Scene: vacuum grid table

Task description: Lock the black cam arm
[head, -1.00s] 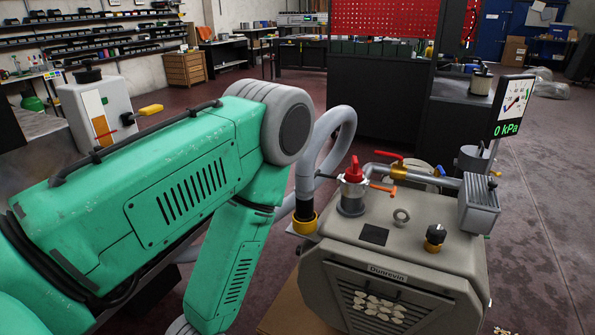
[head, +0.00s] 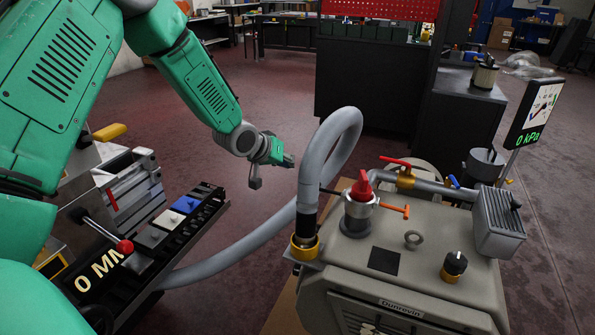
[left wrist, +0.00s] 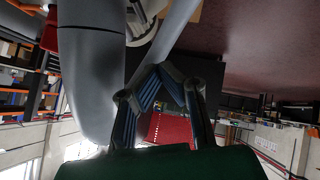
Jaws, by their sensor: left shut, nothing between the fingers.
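The black cam arm (head: 331,191) is a thin dark lever sticking out to the left, past the hose, from a silver coupling (head: 360,216) with a red top on the beige pump unit. An orange arm (head: 394,209) sticks out on the coupling's right side. My left gripper (head: 289,161) is in the air, left of the grey hose (head: 347,132), apart from the cam arm. In the left wrist view its fingers (left wrist: 164,72) are shut with nothing between them. The cam arm cannot be made out there. My right gripper is out of view.
The thick hose arches between my left gripper and the coupling, ending in a yellow collar (head: 304,249). A gauge sign (head: 534,113) reads 0 kPa. A vise-like machine (head: 133,190) and a red-knobbed lever (head: 124,246) stand at left. Open floor lies behind the gripper.

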